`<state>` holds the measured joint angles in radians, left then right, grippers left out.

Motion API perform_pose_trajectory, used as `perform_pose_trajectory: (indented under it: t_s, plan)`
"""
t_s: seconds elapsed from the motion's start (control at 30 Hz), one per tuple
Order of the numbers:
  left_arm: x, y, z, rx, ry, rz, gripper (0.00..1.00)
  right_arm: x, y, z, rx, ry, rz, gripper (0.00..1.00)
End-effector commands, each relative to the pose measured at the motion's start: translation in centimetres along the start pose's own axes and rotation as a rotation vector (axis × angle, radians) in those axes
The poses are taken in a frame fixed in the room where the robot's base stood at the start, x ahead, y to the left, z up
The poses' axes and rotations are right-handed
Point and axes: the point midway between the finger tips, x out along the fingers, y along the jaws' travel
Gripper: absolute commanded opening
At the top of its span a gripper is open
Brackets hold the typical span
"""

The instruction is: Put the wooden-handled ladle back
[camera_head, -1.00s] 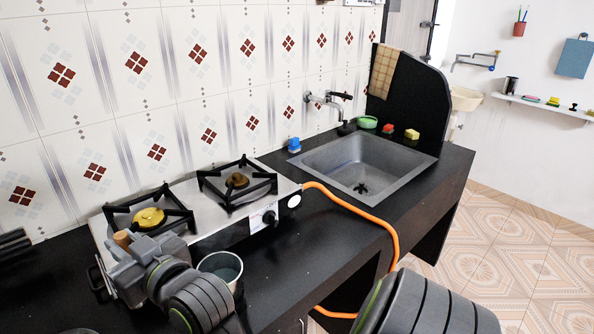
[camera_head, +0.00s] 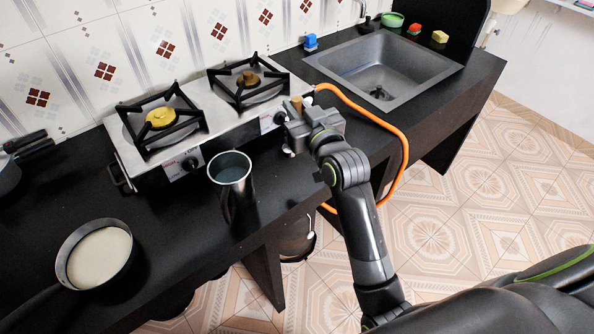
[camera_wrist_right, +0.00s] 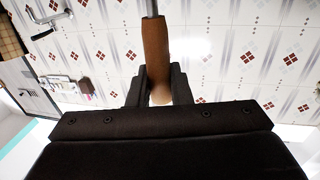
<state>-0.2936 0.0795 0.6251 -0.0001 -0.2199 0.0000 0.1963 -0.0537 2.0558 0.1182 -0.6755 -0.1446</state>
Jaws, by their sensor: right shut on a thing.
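My right gripper (camera_head: 298,128) is shut on the wooden handle of the ladle (camera_head: 295,103) at the front edge of the counter, in front of the stove's right end. The handle's brown end shows just above the jaws in the head view. In the right wrist view the brown handle (camera_wrist_right: 156,48) sits between the two jaws (camera_wrist_right: 159,88), with a thin metal shaft leading off the top edge. The ladle's bowl cannot be made out. My left gripper is not in view.
A two-burner stove (camera_head: 150,172) stands against the tiled wall. A steel cup (camera_head: 232,172) and a pan with pale contents (camera_head: 98,258) stand on the black counter. An orange hose (camera_head: 385,122) loops beside my right gripper. A sink (camera_head: 383,68) lies at the back right.

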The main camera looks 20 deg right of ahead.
Motion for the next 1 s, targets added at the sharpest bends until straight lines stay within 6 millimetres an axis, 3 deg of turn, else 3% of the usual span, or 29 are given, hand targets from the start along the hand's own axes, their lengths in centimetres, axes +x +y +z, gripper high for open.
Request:
perform_pose_trajectory:
  t_s: [0.3,0.7,1.0]
  plan:
    - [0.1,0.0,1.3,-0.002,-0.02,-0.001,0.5,0.5,0.1,5.5,0.007,-0.005,-0.007,0.0]
    - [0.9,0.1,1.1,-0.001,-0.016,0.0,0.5,0.5,0.1,10.2,0.006,-0.002,-0.007,0.0]
    - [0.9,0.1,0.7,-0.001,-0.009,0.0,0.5,0.5,0.1,10.6,0.005,0.001,-0.006,0.0]
